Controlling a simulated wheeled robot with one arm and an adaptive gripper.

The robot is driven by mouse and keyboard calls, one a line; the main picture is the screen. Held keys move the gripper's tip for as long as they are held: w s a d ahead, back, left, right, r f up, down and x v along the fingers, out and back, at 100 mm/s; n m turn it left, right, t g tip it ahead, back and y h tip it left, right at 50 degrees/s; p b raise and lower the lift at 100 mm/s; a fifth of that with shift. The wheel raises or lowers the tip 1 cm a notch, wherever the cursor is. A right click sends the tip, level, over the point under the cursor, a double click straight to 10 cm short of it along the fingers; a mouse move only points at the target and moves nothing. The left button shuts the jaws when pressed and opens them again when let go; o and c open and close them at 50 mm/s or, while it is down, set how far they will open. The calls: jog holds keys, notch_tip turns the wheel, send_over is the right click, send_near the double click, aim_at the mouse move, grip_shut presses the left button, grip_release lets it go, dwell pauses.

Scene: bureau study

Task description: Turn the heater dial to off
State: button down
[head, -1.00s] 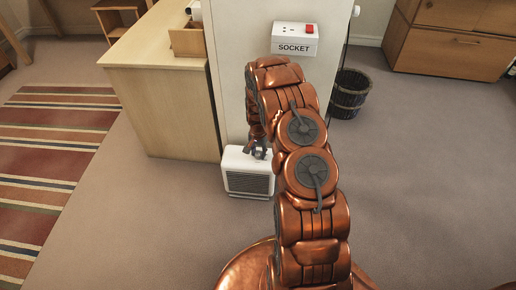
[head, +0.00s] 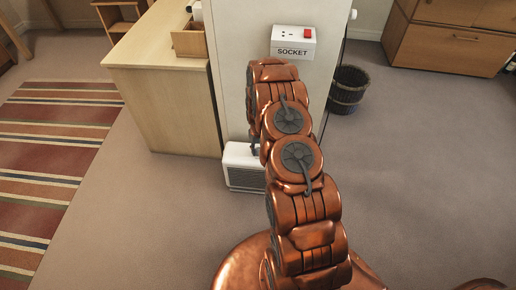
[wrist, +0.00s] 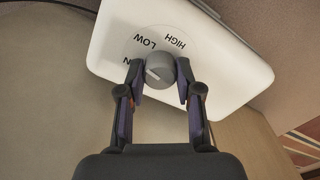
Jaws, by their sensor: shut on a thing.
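The white heater (head: 243,168) stands on the carpet against the base of the white wall panel, with a dark grille on its front. In the wrist view its white top (wrist: 225,62) carries a round grey dial (wrist: 159,72) with a pale pointer line. The words LOW and HIGH show beside the dial; another label is partly covered and ends in N. My gripper (wrist: 157,84) is shut on the dial, one finger on each side. In the head view my arm hides the gripper's fingers and the dial.
A white socket box (head: 293,42) with a red switch is on the panel above the heater. A wooden desk (head: 160,95) stands to the left. A dark bucket (head: 348,90) is behind right. Open carpet (head: 420,160) lies to the right; a striped rug (head: 45,150) lies left.

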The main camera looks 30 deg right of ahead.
jog(key=shift+w+r+n, duration=0.1)
jog(key=shift+w+n, duration=0.1)
jog(key=shift+n, duration=0.9)
jog(key=c, duration=1.1)
grip_release()
jog(key=o, duration=0.3)
jog(key=shift+s, duration=0.1)
jog(key=shift+o, duration=0.2)
notch_tip(320, 180, up, 12)
